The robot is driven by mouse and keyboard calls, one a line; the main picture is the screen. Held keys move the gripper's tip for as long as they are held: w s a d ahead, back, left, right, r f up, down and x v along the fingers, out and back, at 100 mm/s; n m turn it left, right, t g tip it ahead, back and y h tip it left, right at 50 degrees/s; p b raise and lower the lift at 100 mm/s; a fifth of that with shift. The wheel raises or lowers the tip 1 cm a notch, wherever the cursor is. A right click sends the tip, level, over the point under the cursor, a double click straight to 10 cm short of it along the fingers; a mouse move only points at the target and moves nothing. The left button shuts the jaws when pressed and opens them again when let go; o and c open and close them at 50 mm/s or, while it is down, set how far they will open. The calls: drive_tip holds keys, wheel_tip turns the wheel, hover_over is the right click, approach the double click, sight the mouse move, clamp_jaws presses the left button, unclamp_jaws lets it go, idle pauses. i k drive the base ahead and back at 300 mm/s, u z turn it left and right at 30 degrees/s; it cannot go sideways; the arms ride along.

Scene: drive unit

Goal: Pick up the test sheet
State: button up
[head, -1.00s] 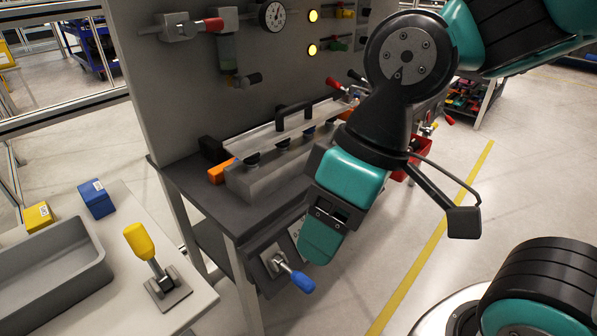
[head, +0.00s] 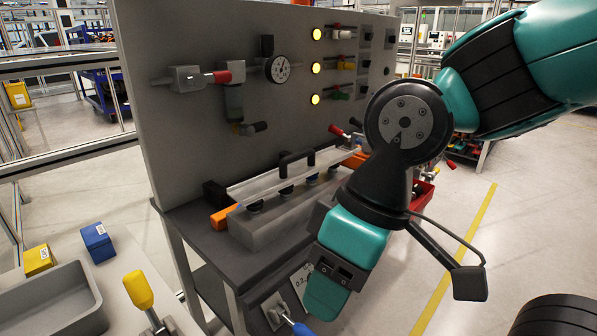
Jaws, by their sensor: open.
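My gripper (head: 326,296) hangs tilted downward in front of the workbench, right of the picture's middle; its fingers overlap from this angle. It is open, and I see nothing held in it. A white printed card (head: 302,278) shows at the bench's front, partly hidden behind the gripper. I cannot tell if it is the test sheet. No other sheet is clearly recognisable.
A clear cover (head: 271,176) with a black handle lies over a grey fixture on the dark bench (head: 196,235). A grey panel with lamps stands behind. A side table holds a grey tray (head: 45,305), a blue box (head: 97,242) and a yellow-handled lever (head: 139,290).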

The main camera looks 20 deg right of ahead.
sight(295, 167)
drive_tip(key=k, duration=0.55)
drive_tip(key=z, duration=0.7)
drive_tip(key=i, duration=0.7)
drive_tip(key=z, duration=0.5)
drive_tip(key=i, duration=0.75)
drive_tip(key=u, duration=0.65)
drive_tip(key=i, duration=0.65)
drive_tip(key=u, duration=0.55)
